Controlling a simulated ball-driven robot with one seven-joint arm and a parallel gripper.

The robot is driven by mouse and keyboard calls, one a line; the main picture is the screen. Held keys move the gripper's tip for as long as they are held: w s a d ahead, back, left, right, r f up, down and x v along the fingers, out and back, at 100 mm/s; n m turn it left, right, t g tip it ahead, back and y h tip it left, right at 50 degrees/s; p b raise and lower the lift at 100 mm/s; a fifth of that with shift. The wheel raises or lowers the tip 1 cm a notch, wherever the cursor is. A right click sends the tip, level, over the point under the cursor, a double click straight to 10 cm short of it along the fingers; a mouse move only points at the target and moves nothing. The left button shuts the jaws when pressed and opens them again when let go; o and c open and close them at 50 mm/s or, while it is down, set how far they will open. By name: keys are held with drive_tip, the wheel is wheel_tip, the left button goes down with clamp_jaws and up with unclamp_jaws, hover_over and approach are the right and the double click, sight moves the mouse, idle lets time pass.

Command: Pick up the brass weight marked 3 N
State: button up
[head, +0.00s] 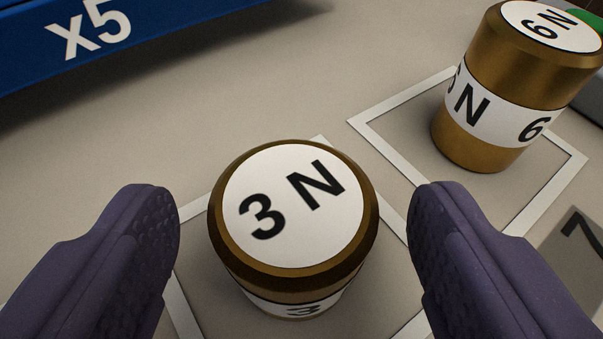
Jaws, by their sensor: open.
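The brass weight marked 3 N (293,215) stands upright inside a white square outline on the pale surface. Its white top label faces me, and part of a white side band with a 3 shows below. My gripper (293,225) is open, with one dark purple finger to the left of the weight and one to the right. Clear gaps show between the weight and both fingers. I cannot tell how far the fingertips are above the surface.
A brass weight marked 6 N (490,75) stands in its own white square at the upper right, beyond my right finger. A blue block marked x5 (110,30) is at the upper left. A grey patch with a dark mark (575,250) lies at the right edge. The surface between is clear.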

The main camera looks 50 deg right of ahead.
drive_tip(key=c, duration=1.4)
drive_tip(key=shift+o, duration=0.2)
drive_tip(key=shift+r, duration=0.1)
